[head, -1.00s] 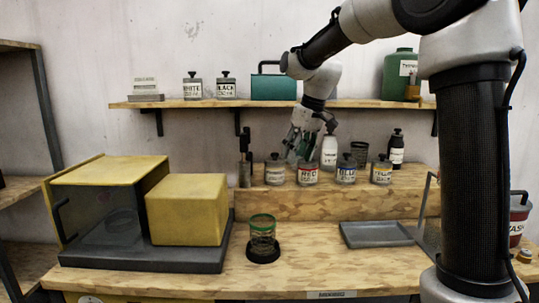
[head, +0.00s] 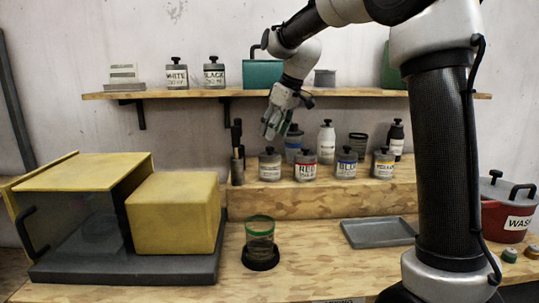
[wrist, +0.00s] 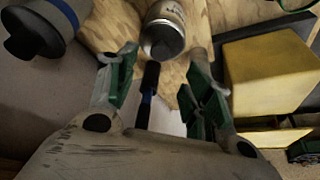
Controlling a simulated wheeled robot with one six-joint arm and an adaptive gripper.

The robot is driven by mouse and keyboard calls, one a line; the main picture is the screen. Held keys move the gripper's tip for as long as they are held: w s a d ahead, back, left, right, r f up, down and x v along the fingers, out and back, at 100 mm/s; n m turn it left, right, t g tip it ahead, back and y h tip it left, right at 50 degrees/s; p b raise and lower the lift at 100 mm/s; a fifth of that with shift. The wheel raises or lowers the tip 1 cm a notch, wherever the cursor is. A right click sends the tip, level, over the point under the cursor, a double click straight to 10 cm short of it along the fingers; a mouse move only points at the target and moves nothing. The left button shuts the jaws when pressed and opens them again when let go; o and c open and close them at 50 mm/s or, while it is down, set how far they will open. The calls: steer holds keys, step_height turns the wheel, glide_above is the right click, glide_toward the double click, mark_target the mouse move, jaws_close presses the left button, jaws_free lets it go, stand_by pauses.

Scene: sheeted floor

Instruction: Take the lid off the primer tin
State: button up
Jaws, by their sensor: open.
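The tin I take as the primer tin (head: 270,172) is the leftmost in the row on the wooden riser; its label is too small to read. It is pale-labelled, with a grey lid and dark knob (head: 270,150) on top. My gripper (head: 273,128) is open and empty, above this tin and apart from it. In the wrist view, my gripper (wrist: 162,65) has its green-padded fingers spread. A tin with a grey lid (wrist: 166,40) lies beyond the fingertips, probably the same tin.
The red tin (head: 306,172), blue tin (head: 346,168) and yellow tin (head: 383,167) stand to the right. A blue-banded grey bottle (head: 293,143) stands close behind. Upright dark tools (head: 237,155) stand just left.

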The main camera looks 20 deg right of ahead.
mark_target(270, 147)
steer(key=x, duration=0.5)
steer(key=shift+d+f, duration=0.25)
steer(key=shift+f, duration=0.15)
steer(key=c, duration=0.9)
